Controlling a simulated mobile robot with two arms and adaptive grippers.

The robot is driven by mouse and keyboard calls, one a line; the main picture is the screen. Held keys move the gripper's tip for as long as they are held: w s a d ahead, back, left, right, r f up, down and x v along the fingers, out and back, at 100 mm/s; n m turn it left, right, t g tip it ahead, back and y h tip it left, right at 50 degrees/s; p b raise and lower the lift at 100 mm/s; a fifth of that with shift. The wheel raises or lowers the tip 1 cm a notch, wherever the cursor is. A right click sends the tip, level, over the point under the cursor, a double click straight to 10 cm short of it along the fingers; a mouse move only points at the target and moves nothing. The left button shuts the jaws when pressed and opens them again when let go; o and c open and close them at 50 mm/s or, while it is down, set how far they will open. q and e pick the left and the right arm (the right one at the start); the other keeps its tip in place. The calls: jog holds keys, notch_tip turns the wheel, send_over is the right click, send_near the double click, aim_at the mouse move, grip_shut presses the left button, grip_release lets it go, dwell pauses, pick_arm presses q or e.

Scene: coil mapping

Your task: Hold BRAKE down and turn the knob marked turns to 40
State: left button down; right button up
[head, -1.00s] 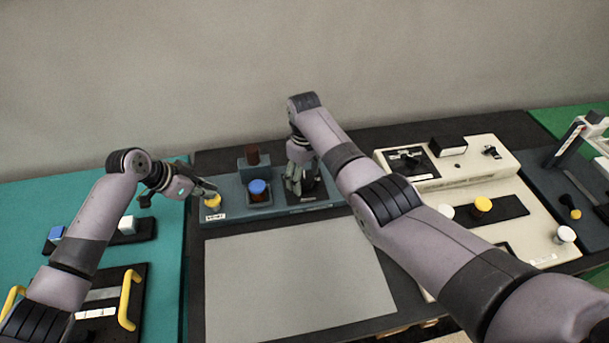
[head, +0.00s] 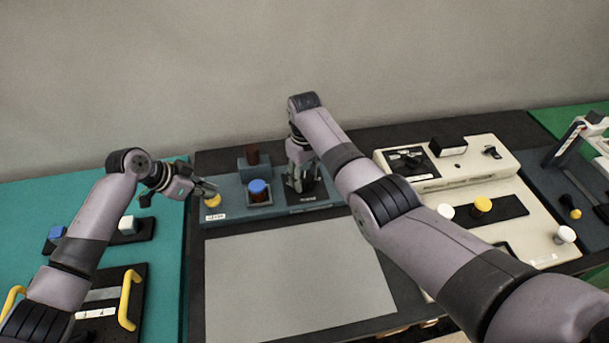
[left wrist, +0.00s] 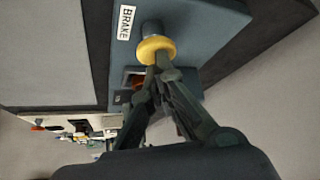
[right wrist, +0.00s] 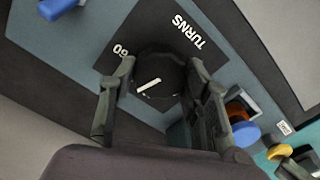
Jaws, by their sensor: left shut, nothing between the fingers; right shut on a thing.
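The yellow BRAKE button (left wrist: 154,49) stands on a grey-blue panel beside its white BRAKE label (left wrist: 126,22); it also shows in the head view (head: 213,202). My left gripper (left wrist: 162,66) is shut and empty, its fingertips at the button's top, seemingly touching it. How far the button is pressed I cannot tell. The black turns knob (right wrist: 158,78), with a white pointer line, sits on a black plate marked TURNS and 60. My right gripper (right wrist: 160,85) is shut on the knob, one finger on each side. Other scale numbers are hidden.
A blue-capped part (head: 258,188) stands on the panel between the two grippers. A grey mat (head: 300,280) lies clear in front. A cream console (head: 510,190) with several knobs is to the right. Yellow handles (head: 130,300) are at the lower left.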

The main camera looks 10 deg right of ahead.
aim_at(304, 178)
pick_arm(q)
jog(key=shift+f, duration=0.1)
pick_arm(e)
jog(key=shift+m, duration=0.6)
jog(key=o, duration=1.2)
jog(key=shift+c, duration=0.2)
jog(key=shift+r, duration=0.1)
notch_tip(304, 178, up, 12)
pick_arm(q)
notch_tip(304, 178, up, 8)
dwell(0.5)
dwell(0.3)
